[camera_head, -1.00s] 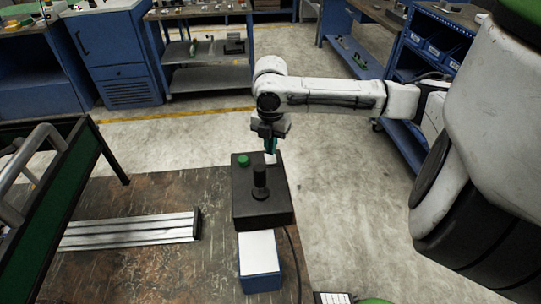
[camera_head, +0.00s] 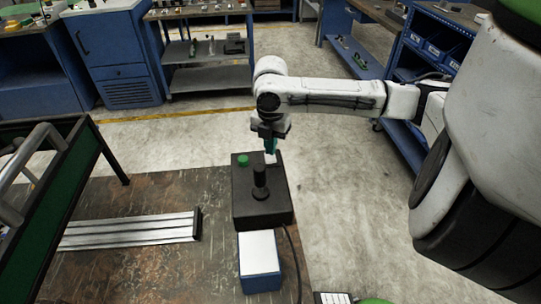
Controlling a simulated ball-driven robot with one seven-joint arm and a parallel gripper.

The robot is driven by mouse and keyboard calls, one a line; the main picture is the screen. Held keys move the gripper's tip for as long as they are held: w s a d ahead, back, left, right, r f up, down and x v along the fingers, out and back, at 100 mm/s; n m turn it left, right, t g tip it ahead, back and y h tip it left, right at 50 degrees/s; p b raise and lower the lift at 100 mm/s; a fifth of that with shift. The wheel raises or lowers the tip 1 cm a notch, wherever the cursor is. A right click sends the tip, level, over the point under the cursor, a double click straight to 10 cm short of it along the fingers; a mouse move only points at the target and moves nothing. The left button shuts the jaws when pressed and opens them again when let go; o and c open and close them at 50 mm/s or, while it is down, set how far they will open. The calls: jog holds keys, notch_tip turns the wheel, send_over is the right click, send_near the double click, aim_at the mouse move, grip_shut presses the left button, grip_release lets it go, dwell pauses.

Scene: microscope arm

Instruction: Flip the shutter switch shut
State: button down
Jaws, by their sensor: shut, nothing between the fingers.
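A black control box (camera_head: 240,207) stands on the worn brown bench. It carries a green button (camera_head: 243,161) at its back left and a black joystick (camera_head: 260,183) in its middle. A small white piece, probably the shutter switch (camera_head: 271,159), sits at the box's back right. My gripper (camera_head: 270,151) is shut and empty, pointing down right at this white piece. Its fingertips look to touch it or hover just over it; I cannot tell which. The fingers partly hide the switch, so its position is unclear.
A blue and white box (camera_head: 260,262) stands in front of the control box, with a dark cable (camera_head: 294,245) beside it. A silver rail (camera_head: 130,231) lies to the left. A green panel with a grey handle (camera_head: 38,180) stands at the far left.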

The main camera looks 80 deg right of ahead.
aim_at(271, 159)
jog(key=shift+f+b, duration=0.8)
jog(key=shift+f, duration=0.45)
dwell(0.6)
jog(key=shift+r+p, duration=3.1)
jog(key=shift+r, duration=0.5)
jog(key=shift+s+f, duration=0.1)
